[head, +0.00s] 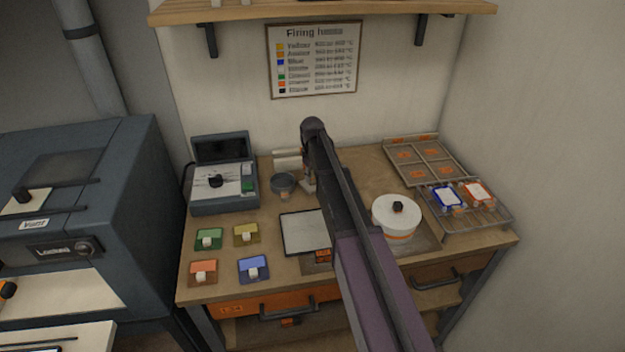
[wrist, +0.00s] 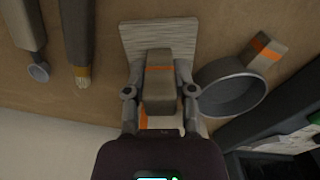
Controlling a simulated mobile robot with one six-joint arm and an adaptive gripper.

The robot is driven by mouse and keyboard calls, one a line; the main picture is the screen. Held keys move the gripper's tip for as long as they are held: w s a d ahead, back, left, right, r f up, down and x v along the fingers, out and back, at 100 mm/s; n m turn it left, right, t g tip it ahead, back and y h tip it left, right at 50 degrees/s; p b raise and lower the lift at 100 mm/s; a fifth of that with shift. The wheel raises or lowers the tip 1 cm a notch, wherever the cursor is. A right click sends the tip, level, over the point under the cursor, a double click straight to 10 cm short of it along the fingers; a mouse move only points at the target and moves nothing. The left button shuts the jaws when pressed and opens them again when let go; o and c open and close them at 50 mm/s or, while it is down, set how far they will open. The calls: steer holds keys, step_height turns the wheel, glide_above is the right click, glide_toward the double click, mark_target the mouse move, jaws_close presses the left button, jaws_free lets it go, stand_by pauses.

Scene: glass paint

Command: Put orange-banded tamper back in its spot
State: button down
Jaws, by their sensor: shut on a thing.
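The orange-banded tamper (wrist: 159,86) is a grey-brown block with an orange stripe, between the two fingers of my gripper (wrist: 158,92) in the wrist view. My gripper is shut on it. A pale wood-grained plate (wrist: 158,34) shows just beyond the tamper; I cannot tell if it is part of the tamper or lies on the table. In the head view my arm hides most of the tamper, and my gripper (head: 308,184) is at the back of the table, right of the round sieve (head: 283,181).
The sieve, its handle orange-banded, is close right of my gripper in the wrist view (wrist: 232,94). A brush (wrist: 78,40) and a scoop (wrist: 28,25) are at left. A dark device (head: 222,200), white sheet (head: 300,232), white lidded pot (head: 396,216) and wire rack (head: 490,217) share the table.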

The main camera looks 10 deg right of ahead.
steer(key=shift+f, duration=0.2)
steer(key=shift+c, duration=2.2)
jaws_free()
steer(key=shift+r, duration=0.2)
step_height(320, 180, up, 12)
steer(key=p, duration=1.2)
steer(key=s+m, duration=0.4)
steer(key=s, duration=2.5)
steer(key=shift+m, duration=0.3)
steer(key=shift+d, duration=0.1)
